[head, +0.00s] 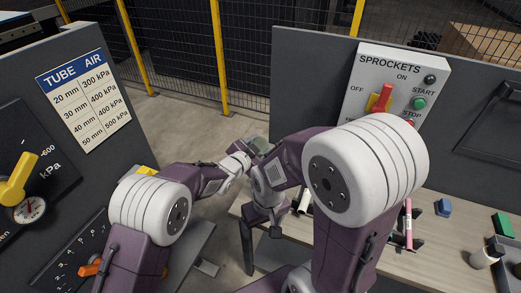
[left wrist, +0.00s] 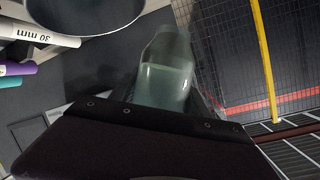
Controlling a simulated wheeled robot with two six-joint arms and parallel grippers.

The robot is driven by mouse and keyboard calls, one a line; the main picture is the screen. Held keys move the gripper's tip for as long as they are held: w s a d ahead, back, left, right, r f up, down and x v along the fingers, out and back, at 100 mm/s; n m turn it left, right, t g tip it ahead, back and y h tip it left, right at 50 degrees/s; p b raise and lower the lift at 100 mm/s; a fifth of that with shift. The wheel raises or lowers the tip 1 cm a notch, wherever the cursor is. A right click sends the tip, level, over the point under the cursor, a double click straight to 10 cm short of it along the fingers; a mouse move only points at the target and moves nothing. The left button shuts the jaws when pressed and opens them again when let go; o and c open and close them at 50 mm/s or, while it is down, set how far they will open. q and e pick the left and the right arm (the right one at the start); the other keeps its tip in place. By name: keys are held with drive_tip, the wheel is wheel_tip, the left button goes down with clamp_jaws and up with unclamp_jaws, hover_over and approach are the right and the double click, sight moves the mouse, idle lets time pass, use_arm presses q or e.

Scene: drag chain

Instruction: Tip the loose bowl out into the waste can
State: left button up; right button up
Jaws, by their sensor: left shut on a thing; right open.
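The loose bowl (left wrist: 165,75) is a translucent grey-green cup in the left wrist view, in the jaws of my left gripper. In the head view the bowl (head: 259,142) shows only as a small pale green patch. My left gripper (head: 251,149) is shut on it, partly hidden behind my right arm. My right gripper (head: 270,214) is open, lower, near the bench's left end. A large dark round vessel with a pale rim (left wrist: 85,33) is beside the bowl in the left wrist view; it may be the waste can. I cannot tell the bowl's contents.
The bench (head: 445,235) on the right holds a pink tube (head: 408,222), a blue block (head: 443,207), a green block (head: 503,224) and a grey cylinder (head: 484,258). The sprockets panel (head: 392,85) stands behind. Open floor (head: 190,130) lies before the fence.

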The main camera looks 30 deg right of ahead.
use_arm(q)
drive_tip(key=shift+w+a+f+m+t+b, duration=0.15)
drive_tip(key=shift+f+m+t+b, duration=0.35)
drive_tip(key=shift+b, duration=1.15)
drive_tip(key=shift+w+f+m+t+b, duration=0.2)
drive_tip(key=shift+f+m+b, duration=0.35)
drive_tip(key=shift+b, duration=1.1)
drive_tip(key=shift+s+r+m+b, duration=0.1)
drive_tip(key=shift+r+m+b, duration=0.05)
drive_tip(key=shift+m+b, duration=0.4)
drive_tip(key=m+t+b, duration=0.1)
drive_tip(key=m, duration=0.1)
drive_tip(key=m+t+b, duration=0.1)
drive_tip(key=m+b, duration=0.1)
drive_tip(key=shift+s+m+t, duration=0.15)
drive_tip(key=shift+m+t, duration=0.15)
drive_tip(key=shift+t, duration=0.1)
drive_tip(key=m+b, duration=0.2)
drive_tip(key=s+m+t+h+b, duration=0.1)
drive_tip(key=b, duration=0.1)
drive_tip(key=d+m+b, duration=0.1)
drive_tip(key=m+b, duration=0.1)
drive_tip(key=shift+s+r+m+h, duration=0.3)
drive_tip(key=shift+s+r+h, duration=0.05)
drive_tip(key=shift+h, duration=0.05)
drive_tip(key=shift+s+r+m+h+b, duration=0.2)
drive_tip(key=shift+m+h+b, duration=0.1)
drive_tip(key=shift+m+b, duration=0.35)
drive_tip(key=shift+t, duration=0.3)
